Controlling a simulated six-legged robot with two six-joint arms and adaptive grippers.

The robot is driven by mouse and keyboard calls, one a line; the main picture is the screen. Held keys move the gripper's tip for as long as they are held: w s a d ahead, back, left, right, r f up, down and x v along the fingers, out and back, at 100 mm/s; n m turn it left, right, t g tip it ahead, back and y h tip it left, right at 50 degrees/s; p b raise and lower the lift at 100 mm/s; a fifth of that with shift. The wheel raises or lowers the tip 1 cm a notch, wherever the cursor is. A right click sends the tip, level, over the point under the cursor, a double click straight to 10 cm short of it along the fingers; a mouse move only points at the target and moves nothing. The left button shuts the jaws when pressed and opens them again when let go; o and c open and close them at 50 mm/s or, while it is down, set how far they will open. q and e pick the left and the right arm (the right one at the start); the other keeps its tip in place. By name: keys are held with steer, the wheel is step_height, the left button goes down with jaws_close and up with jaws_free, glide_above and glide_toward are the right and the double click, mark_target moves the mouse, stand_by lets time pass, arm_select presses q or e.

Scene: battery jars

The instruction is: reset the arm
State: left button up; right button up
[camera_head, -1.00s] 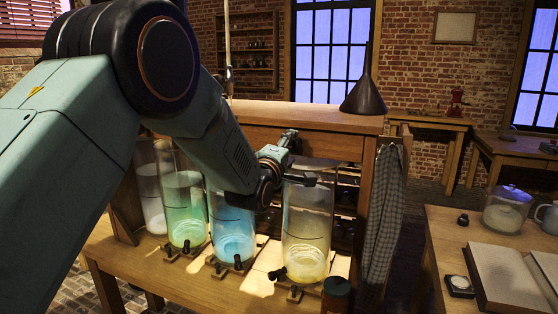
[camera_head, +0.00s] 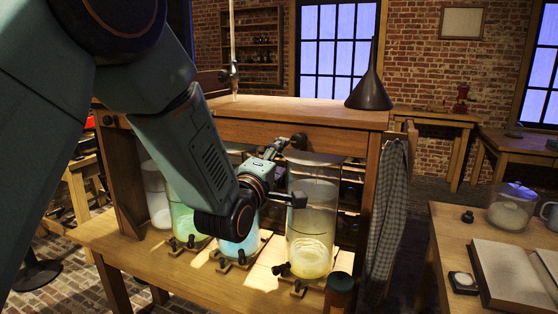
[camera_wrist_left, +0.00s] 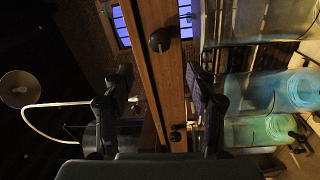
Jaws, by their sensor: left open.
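My left gripper (camera_head: 297,170) is open and empty, with its fingers spread in front of the shelf, beside the upper part of the yellow jar (camera_head: 312,230). In the left wrist view, its two fingers (camera_wrist_left: 160,88) stand apart with a wooden edge behind them. My left arm covers much of the blue jar (camera_head: 238,248) and part of the green jar (camera_head: 183,218). A pale jar (camera_head: 157,200) stands at the far left of the row. The blue jar (camera_wrist_left: 265,92) and green jar (camera_wrist_left: 262,130) also show in the left wrist view. My right gripper is out of view.
The jars stand on a wooden bench (camera_head: 190,285) with small taps at their bases. A dark funnel (camera_head: 370,90) stands on the shelf top (camera_head: 290,110). A checked cloth (camera_head: 388,215) hangs at right. A side table holds an open book (camera_head: 510,275).

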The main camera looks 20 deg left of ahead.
arm_select(q)
steer(key=s+f+m+g+b, duration=0.2)
steer(key=s+f+m+g, duration=0.3)
steer(key=f, duration=0.6)
steer(key=s+f+m+g+b, duration=0.15)
steer(key=s+f+m, duration=0.35)
steer(key=f, duration=0.6)
steer(key=s+f+m+g+b, duration=0.1)
steer(key=s+f+m+g, duration=0.25)
steer(key=s+f, duration=0.6)
steer(key=s+f+m+g+b, duration=0.2)
steer(key=s+f+g+b, duration=0.5)
steer(key=s+f, duration=1.7)
steer(key=shift+s+a+f+g+y+b, duration=0.2)
steer(key=shift+s+g+y+b, duration=0.1)
steer(key=shift+s+g, duration=0.7)
